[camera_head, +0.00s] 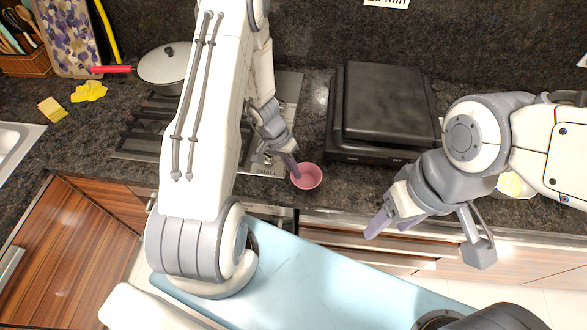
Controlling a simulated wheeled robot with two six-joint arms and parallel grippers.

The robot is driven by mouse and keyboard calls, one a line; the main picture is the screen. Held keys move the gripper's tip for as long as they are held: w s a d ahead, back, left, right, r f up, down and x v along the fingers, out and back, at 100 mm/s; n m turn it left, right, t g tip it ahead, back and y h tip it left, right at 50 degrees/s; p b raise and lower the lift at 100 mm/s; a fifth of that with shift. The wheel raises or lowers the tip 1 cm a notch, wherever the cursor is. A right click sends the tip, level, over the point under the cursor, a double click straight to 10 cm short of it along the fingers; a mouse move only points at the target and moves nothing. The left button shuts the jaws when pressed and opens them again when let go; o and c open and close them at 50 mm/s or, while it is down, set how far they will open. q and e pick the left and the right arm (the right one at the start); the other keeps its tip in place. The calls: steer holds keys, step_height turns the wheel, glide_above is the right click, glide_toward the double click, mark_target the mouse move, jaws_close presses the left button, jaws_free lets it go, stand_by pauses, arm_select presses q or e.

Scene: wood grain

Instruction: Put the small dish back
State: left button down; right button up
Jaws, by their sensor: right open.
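The small dish (309,178) is a round pink bowl, upright, close to the counter's front edge. My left gripper (294,174) reaches down to its left rim, and a purple finger overlaps that rim. I cannot tell whether the fingers are closed on the rim or only beside it, or whether the dish rests on the counter. A label reading "SMALL" (266,172) lies on the counter just left of the dish. My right gripper (388,226) is open and empty, in front of the counter to the right of the dish.
A black appliance (385,105) stands behind the dish to the right. A stovetop (150,140) with a lidded pan (166,68) is at the left, partly hidden by my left arm. A pale bowl (516,188) sits at the right behind my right arm. Yellow cloth (89,91) lies far left.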

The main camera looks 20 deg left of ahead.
arm_select(q)
steer(key=shift+f+b, duration=0.25)
steer(key=shift+b, duration=0.05)
steer(key=c, duration=1.1)
jaws_free()
steer(key=shift+r, duration=0.1)
